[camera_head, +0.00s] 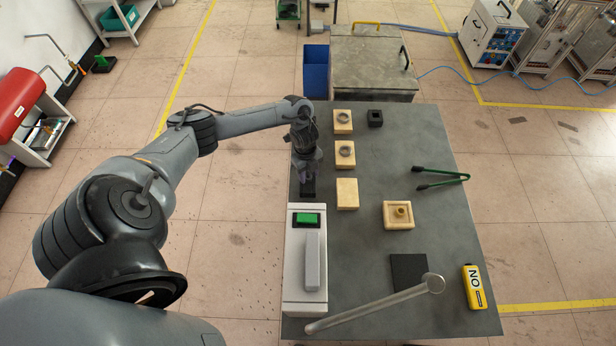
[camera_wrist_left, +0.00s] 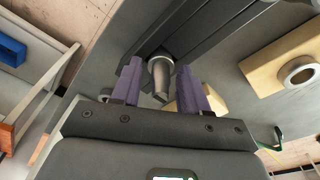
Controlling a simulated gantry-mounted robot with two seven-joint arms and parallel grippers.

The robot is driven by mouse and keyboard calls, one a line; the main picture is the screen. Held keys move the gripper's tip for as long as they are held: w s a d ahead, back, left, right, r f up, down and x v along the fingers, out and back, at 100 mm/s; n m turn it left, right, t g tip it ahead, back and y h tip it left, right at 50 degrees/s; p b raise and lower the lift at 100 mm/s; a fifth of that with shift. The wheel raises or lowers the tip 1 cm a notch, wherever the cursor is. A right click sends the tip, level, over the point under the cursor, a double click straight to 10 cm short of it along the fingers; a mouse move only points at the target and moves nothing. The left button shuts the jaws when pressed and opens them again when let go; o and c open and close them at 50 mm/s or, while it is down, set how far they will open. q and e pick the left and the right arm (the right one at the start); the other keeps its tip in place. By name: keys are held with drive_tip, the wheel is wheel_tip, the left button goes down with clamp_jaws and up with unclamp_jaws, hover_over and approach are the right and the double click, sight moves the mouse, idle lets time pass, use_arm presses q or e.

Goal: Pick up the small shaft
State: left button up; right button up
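The small shaft (camera_wrist_left: 161,75) is a grey metal cylinder, seen in the left wrist view by a dark ribbed block (camera_wrist_left: 205,40). My left gripper (camera_wrist_left: 159,68) has its two purple fingers apart, one on each side of the shaft. A gap shows between the shaft and each finger. In the head view my left gripper (camera_head: 308,174) points down at the table's left edge, over a black block (camera_head: 307,190). There the gripper hides the shaft. My right gripper is in neither view.
A white heater box (camera_head: 293,260) stands in front, with a long metal rod (camera_head: 375,306) nearby. Green tongs (camera_head: 440,183) lie further right.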

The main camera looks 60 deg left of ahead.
use_arm(q)
clamp_jaws()
drive_tip(key=shift+r, duration=0.1)
